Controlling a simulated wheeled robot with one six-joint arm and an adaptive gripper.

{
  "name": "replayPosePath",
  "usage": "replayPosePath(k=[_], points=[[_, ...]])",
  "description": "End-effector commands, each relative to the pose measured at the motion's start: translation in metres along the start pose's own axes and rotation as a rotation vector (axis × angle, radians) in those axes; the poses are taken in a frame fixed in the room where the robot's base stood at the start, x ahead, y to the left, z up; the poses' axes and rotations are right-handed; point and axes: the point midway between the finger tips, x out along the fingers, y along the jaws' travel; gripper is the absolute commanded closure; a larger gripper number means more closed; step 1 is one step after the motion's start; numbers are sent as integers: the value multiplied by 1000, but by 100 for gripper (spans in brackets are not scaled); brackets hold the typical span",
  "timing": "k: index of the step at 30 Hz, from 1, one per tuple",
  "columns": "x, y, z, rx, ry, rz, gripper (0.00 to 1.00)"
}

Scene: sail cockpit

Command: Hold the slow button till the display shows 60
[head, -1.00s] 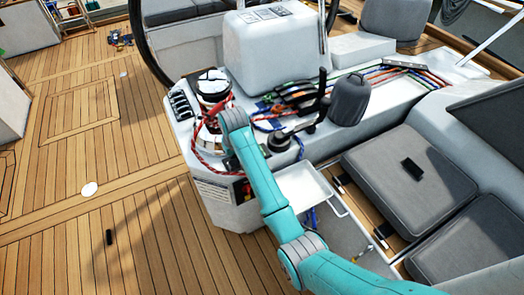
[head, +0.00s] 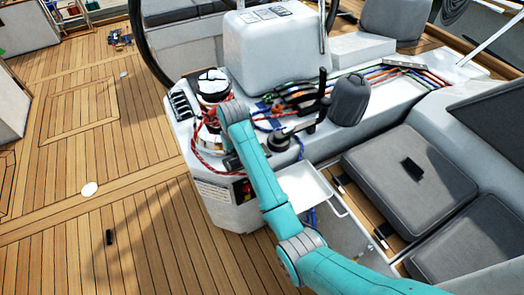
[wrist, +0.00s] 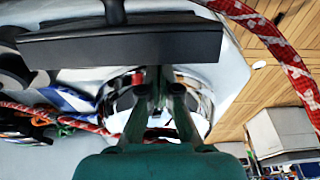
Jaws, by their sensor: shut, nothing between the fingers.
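My gripper (wrist: 159,88) is shut and empty in the wrist view. Its two dark fingers lie close together in front of a shiny chrome, rounded surface. In the head view my wrist covers the fingers, beside the chrome winch (head: 214,84) wrapped in red rope. No slow button or display reading can be made out. A row of dark switches or clutches (head: 181,103) sits on the console's left edge. A dark, flat block (wrist: 120,42) crosses the top of the wrist view; I cannot tell what it is. Contact between fingertips and anything is unclear.
Red rope (wrist: 272,40) loops close on the right in the wrist view. A black lever (head: 318,100), a grey covered winch (head: 349,98) and coloured lines (head: 290,98) crowd the console. An open white tray (head: 305,184) juts out below. The wooden deck at left is mostly clear.

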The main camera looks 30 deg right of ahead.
Motion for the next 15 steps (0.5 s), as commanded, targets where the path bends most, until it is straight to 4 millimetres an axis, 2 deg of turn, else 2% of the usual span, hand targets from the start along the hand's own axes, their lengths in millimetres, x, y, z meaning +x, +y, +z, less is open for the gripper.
replayPosePath(k=[15], points=[[-55,0,-11,0,1,0,100]])
